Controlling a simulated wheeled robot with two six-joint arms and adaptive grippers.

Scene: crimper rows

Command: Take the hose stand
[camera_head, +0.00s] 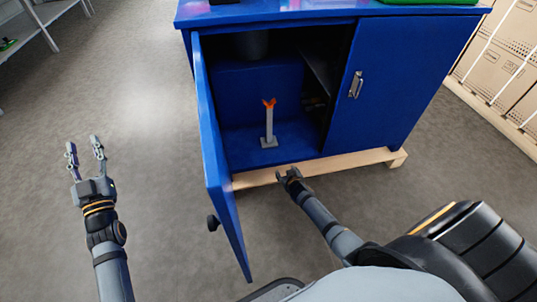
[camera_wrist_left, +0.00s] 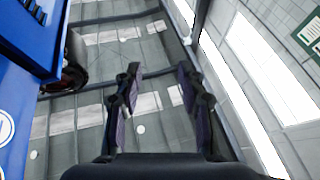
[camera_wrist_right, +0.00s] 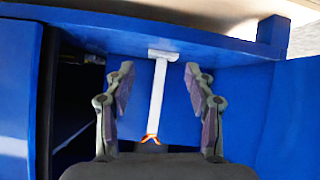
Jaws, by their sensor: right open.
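The hose stand (camera_head: 269,127) is a pale grey post on a small square base with an orange forked top. It stands upright on the floor of the open left compartment of the blue cabinet (camera_head: 375,95). My right gripper (camera_head: 285,173) is low in front of the compartment opening, apart from the stand. In the right wrist view the stand (camera_wrist_right: 158,95) shows between the open, empty fingers of my right gripper (camera_wrist_right: 160,90). My left gripper (camera_head: 85,152) is open and empty, out to the left of the cabinet door; its fingers also show in the left wrist view (camera_wrist_left: 158,85).
The cabinet's left door (camera_head: 222,170) stands open toward me, between my two arms. The right door (camera_head: 405,85) is shut. A dark cylindrical thing (camera_head: 251,44) is at the compartment's upper back. A wooden base (camera_head: 330,163) runs beneath. The floor at left is clear.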

